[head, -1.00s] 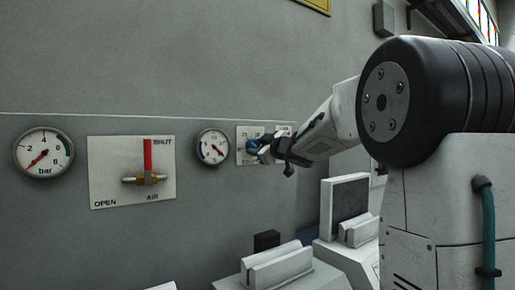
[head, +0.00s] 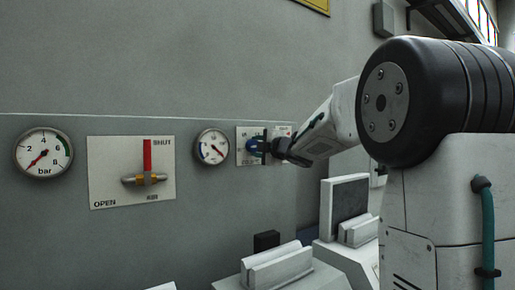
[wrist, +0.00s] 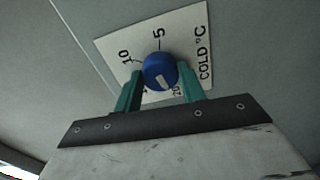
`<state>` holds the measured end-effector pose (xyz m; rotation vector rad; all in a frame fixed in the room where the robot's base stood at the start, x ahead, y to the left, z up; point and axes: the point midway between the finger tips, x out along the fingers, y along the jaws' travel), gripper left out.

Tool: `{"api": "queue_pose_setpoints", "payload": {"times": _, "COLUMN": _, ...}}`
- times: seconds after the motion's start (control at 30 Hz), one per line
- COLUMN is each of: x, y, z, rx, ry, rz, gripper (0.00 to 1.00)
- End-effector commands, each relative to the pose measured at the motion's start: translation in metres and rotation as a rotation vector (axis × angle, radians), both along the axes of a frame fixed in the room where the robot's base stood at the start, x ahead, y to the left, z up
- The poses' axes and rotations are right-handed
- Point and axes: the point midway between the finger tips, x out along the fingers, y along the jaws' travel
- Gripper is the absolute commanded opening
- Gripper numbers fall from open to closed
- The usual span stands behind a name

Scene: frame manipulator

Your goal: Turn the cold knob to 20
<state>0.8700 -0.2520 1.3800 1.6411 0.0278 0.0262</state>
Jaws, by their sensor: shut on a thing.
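The blue cold knob (wrist: 160,72) sits on a white plate (wrist: 190,38) marked COLD °C. The 5 and 10 on the plate are readable, and the 20 is partly hidden beside the right finger. A white mark on the knob's face lies on its lower part, toward the lower numbers; its exact reading cannot be told. My gripper (wrist: 160,76) is shut on the knob, with one green finger on each side. In the head view my gripper (head: 267,147) reaches the blue knob (head: 253,146) from the right.
A second panel (head: 283,131) is partly hidden behind my gripper. To the left are a small gauge (head: 212,147), an AIR lever plate (head: 108,165) with a red handle, and a bar gauge (head: 43,153). White equipment (head: 285,268) stands below.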

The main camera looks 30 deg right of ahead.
Motion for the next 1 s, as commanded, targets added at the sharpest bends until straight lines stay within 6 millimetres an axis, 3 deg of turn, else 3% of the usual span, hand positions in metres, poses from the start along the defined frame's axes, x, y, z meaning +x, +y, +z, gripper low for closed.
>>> {"api": "queue_pose_setpoints", "payload": {"times": 0.73, "x": 0.0000, "y": -0.0001, "z": -0.0019, "rx": -0.086, "ry": 0.001, "rz": 0.000, "gripper": 0.17}}
{"api": "queue_pose_setpoints", "payload": {"times": 0.77, "x": 0.0000, "y": -0.0001, "z": -0.0019, "rx": -0.086, "ry": 0.001, "rz": 0.000, "gripper": 0.48}}
{"api": "queue_pose_setpoints", "payload": {"times": 0.8, "x": 0.0000, "y": -0.0001, "z": -0.0018, "rx": -0.086, "ry": 0.000, "rz": 0.000, "gripper": 0.59}}
{"api": "queue_pose_setpoints", "payload": {"times": 1.0, "x": 0.0000, "y": 0.0001, "z": -0.0009, "rx": -0.086, "ry": -0.001, "rz": 0.000, "gripper": 0.62}}
